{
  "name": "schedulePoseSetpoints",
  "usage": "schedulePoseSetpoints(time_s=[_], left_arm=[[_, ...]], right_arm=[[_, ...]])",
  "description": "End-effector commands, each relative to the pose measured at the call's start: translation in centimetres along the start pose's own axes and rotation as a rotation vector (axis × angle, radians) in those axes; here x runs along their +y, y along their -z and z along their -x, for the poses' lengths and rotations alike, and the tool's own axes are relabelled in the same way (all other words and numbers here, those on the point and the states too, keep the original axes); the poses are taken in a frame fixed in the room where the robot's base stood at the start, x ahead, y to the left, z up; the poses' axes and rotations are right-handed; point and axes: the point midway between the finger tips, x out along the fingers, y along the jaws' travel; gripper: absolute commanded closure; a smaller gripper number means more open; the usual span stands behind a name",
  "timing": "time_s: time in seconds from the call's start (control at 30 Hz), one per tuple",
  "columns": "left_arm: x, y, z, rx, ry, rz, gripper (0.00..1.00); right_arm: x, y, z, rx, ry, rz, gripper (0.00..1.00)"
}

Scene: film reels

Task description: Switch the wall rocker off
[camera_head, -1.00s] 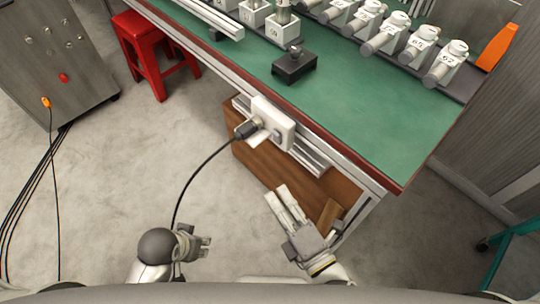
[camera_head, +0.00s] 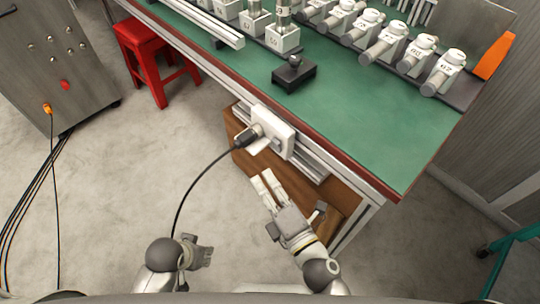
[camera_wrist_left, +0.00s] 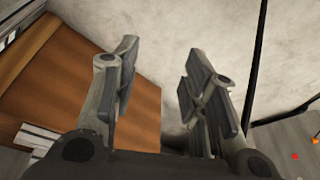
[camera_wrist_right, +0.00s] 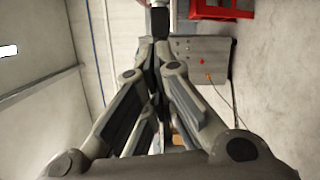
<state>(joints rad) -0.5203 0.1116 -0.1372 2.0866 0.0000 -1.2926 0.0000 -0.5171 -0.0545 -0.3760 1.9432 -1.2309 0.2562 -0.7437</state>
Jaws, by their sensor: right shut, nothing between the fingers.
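A white socket box (camera_head: 273,128) is fixed to the front side of the green bench. A black plug (camera_head: 246,137) with a cable sits in its left part. A small grey rocker (camera_head: 277,143) seems to show on the right of its face; its position is too small to tell. My right gripper (camera_head: 266,178) is shut and empty, a little below the box and apart from it, fingers pointing up towards it. Its closed fingers also show in the right wrist view (camera_wrist_right: 157,50). My left gripper (camera_head: 208,254) hangs low to the left, empty; its fingers stand apart in the left wrist view (camera_wrist_left: 160,58).
The black cable (camera_head: 187,190) hangs down beside my left gripper. A brown wooden panel (camera_head: 310,190) stands under the bench, close to my right gripper. The bench top (camera_head: 370,130) carries a black block (camera_head: 293,74) and several fittings. A red stool (camera_head: 150,55) stands left.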

Motion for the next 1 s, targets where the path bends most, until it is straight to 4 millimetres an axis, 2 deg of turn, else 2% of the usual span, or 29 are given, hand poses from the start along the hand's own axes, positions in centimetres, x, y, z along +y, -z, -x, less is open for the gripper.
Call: schedulePoseSetpoints(time_s=[0.2, 0.53, 1.0], left_arm=[[0.1, -0.6, -1.7, -0.012, -0.002, -0.001, 0.6], [0.3, -1.9, -4.7, -0.028, -0.004, -0.004, 0.6], [0.3, -2.2, -5.2, -0.03, -0.005, -0.005, 0.6]], right_arm=[[0.2, -0.1, -4.1, -0.001, -0.002, 0.001, 1.0], [0.1, -3.4, -4.6, 0.0, 0.001, 0.002, 1.0], [0.0, -3.9, -4.7, 0.0, 0.001, 0.0, 1.0]])
